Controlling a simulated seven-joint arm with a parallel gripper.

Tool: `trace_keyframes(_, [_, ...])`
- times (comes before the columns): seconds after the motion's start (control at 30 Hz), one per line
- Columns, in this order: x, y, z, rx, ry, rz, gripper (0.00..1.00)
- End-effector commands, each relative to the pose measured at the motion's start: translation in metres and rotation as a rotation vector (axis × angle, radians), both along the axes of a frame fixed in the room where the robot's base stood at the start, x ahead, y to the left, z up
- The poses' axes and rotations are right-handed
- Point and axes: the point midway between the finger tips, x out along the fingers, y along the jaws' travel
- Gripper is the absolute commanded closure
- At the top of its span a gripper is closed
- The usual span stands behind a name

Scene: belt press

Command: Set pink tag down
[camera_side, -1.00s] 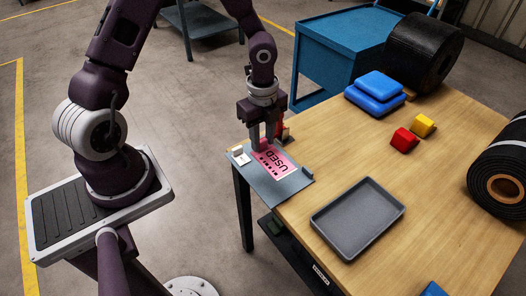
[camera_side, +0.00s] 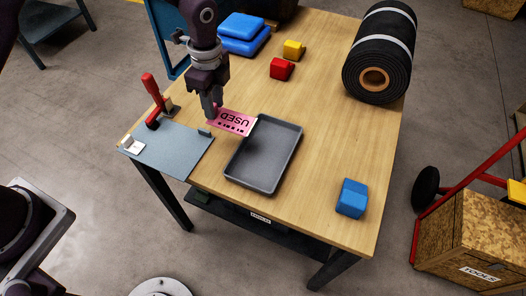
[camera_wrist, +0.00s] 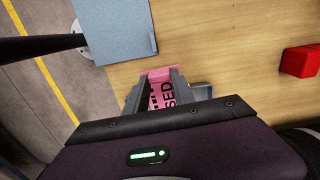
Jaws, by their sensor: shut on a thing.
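The pink tag (camera_side: 232,122), printed "USED", is held at one edge by my gripper (camera_side: 213,112) in the side view. The tray looks empty. In the wrist view the pink tag (camera_wrist: 163,92) shows between the fingers of my gripper (camera_wrist: 160,85), which are shut on it. Part of the tag is hidden by the gripper body.
A grey plate (camera_side: 178,150) with a red-handled clamp (camera_side: 155,95) lies left of the tray. Red (camera_side: 281,69), yellow (camera_side: 294,50) and blue (camera_side: 351,198) blocks, blue pads (camera_side: 243,35) and a black roll (camera_side: 380,55) also stand on the table. Bare wood lies right of the tray.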

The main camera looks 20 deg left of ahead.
Motion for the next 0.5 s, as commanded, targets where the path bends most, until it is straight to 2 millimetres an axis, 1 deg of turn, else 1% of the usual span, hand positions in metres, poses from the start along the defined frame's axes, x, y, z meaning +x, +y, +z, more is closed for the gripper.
trace_keyframes(0.03, [0.007, -0.025, 0.001, -0.005, -0.005, -0.013, 1.00])
trace_keyframes(0.1, [0.013, -0.054, 0.003, -0.014, -0.006, -0.024, 1.00])
trace_keyframes(0.2, [0.017, -0.081, 0.006, -0.026, -0.009, -0.036, 1.00])
trace_keyframes(0.27, [0.017, -0.089, 0.005, -0.029, -0.008, -0.039, 1.00])
trace_keyframes(0.3, [0.018, -0.092, 0.000, -0.030, -0.007, -0.041, 1.00])
trace_keyframes(0.5, [0.017, -0.093, -0.045, -0.031, -0.005, -0.041, 1.00])
